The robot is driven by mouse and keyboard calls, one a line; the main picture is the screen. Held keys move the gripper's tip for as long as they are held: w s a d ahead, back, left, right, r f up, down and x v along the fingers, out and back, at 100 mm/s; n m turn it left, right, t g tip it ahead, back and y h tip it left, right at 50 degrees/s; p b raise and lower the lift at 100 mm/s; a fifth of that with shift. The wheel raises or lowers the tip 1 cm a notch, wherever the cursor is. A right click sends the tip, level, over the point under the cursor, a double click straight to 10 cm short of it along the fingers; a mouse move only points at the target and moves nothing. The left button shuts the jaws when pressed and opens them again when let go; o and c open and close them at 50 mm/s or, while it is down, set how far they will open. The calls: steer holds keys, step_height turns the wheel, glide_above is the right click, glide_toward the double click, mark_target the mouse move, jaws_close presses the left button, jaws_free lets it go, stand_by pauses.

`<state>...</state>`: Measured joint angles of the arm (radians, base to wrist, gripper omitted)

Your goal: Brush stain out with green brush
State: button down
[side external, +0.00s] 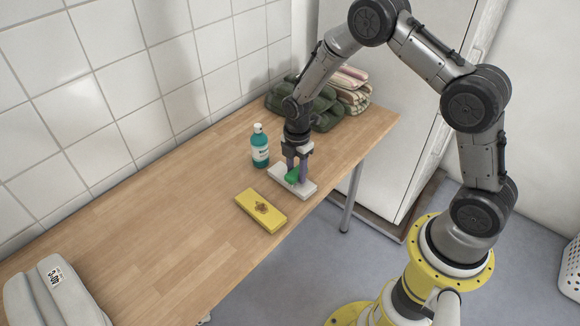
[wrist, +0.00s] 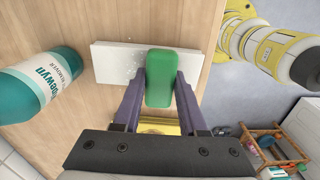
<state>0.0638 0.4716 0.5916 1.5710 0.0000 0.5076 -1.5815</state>
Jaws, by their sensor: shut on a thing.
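My gripper (side external: 297,168) is shut on the green brush (wrist: 160,72). The brush (side external: 292,176) is over a white flat slab (side external: 305,189); I cannot tell whether it touches. In the wrist view the slab (wrist: 112,62) shows small white specks left of the brush. A yellow slab (side external: 250,200) with a brown stain (side external: 262,208) lies on the table, nearer the camera than the white one. Part of the yellow slab (wrist: 166,126) shows between my fingers in the wrist view. The brush's underside is hidden.
A teal bottle (side external: 260,148) stands close beside the white slab, towards the tiled wall. Folded green cloth (side external: 318,108) and striped towels (side external: 352,88) lie at the table's far end. A grey bag-like object (side external: 55,290) is at lower left. The table's (side external: 150,220) left middle is clear.

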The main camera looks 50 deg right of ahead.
steer(key=shift+s, duration=0.85)
steer(key=shift+w+r, duration=0.1)
steer(key=shift+r, duration=3.9)
steer(key=shift+f, duration=0.15)
steer(key=shift+f, duration=3.6)
steer(key=shift+w+f, duration=0.2)
steer(key=shift+w, duration=0.1)
steer(key=shift+w+f, duration=0.1)
steer(key=shift+w, duration=1.65)
steer(key=s, duration=0.4)
steer(key=shift+s, duration=0.1)
steer(key=shift+r, duration=4.05)
